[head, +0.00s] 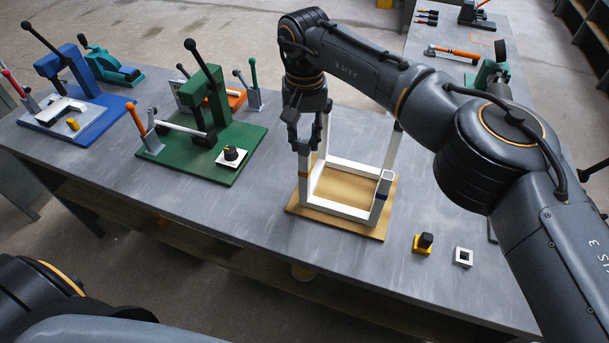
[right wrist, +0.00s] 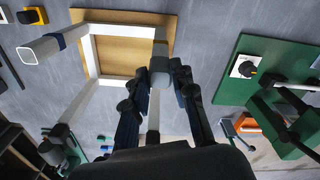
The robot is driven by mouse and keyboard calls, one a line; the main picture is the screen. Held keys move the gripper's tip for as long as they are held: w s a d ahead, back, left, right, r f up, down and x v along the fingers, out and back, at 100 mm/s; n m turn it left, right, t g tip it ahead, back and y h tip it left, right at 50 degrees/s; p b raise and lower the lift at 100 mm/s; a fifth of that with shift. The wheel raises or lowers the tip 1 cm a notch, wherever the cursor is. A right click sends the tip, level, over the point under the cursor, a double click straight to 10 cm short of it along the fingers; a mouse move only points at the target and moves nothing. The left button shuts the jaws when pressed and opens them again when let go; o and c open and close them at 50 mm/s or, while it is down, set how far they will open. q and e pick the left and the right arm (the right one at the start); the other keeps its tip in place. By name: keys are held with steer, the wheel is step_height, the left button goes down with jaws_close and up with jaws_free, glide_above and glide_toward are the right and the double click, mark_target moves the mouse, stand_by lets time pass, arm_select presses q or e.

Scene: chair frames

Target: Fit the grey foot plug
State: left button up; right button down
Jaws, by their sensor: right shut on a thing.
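The chair frame (head: 345,208) stands legs up on a wooden board (head: 350,188); its white rails also show in the right wrist view (right wrist: 120,28). My right gripper (head: 299,146) is at the top of the near-left leg (head: 303,188), which has an orange band. In the right wrist view its fingers (right wrist: 160,75) are closed around the grey foot plug (right wrist: 160,66), in line with that leg's end. I cannot tell whether the plug is inside the leg. The near-right leg (head: 387,177), with a dark blue band, shows an open square end. My left gripper is out of view.
A green fixture (head: 187,160) with levers stands left of the frame, and a blue one (head: 75,122) farther left. A yellow block with a black top (head: 422,244) and a white square piece (head: 463,257) lie at right. The tabletop near the front edge is mostly clear.

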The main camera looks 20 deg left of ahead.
stand_by(0.3)
steer(key=c, duration=1)
jaws_free()
steer(key=shift+f, duration=0.1)
